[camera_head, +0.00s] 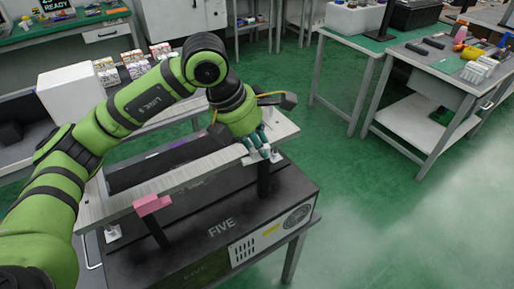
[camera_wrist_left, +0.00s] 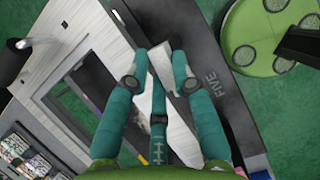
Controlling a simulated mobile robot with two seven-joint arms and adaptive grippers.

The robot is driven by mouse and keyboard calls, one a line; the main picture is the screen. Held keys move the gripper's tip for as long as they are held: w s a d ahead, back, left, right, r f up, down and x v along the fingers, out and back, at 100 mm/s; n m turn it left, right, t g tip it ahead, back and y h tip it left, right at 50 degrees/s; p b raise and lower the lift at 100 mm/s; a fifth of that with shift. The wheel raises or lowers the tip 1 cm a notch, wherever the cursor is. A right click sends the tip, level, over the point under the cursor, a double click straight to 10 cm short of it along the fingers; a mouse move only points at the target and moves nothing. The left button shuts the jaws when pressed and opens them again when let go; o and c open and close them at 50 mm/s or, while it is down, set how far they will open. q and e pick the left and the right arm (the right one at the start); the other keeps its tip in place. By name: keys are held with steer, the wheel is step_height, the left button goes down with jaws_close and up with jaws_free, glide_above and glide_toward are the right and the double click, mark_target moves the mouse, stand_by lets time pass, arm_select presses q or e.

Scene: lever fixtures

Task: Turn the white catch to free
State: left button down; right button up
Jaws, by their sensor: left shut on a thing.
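The white catch (camera_head: 249,159) is at the right end of the black fixture marked FIVE (camera_head: 185,225), beside a black upright post. My left gripper (camera_head: 262,152) comes down on it from above, with its teal fingers closed around it and hiding much of it. In the left wrist view the left gripper (camera_wrist_left: 158,82) has its fingers on both sides of a pale piece, which is partly hidden. My right gripper is in neither view.
A pink-topped lever (camera_head: 152,205) stands at the fixture's left end. A pale grey board (camera_head: 180,178) runs along behind. Workbenches (camera_head: 430,60) with tools stand at the right. Green floor (camera_head: 390,205) is open at the right front.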

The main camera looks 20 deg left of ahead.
arm_select(q)
steer(key=shift+s+f+n+y+b, duration=0.1)
steer(key=shift+n+y+b, duration=0.2)
steer(key=shift+n+b, duration=0.35)
steer(key=shift+n, duration=0.35)
steer(key=c, duration=1)
jaws_free()
steer(key=shift+c, duration=0.2)
steer(key=shift+r, duration=0.2)
steer(key=shift+s+r, duration=0.1)
steer(key=shift+r, duration=0.25)
steer(key=v, duration=1.1)
steer(key=shift+s, duration=0.25)
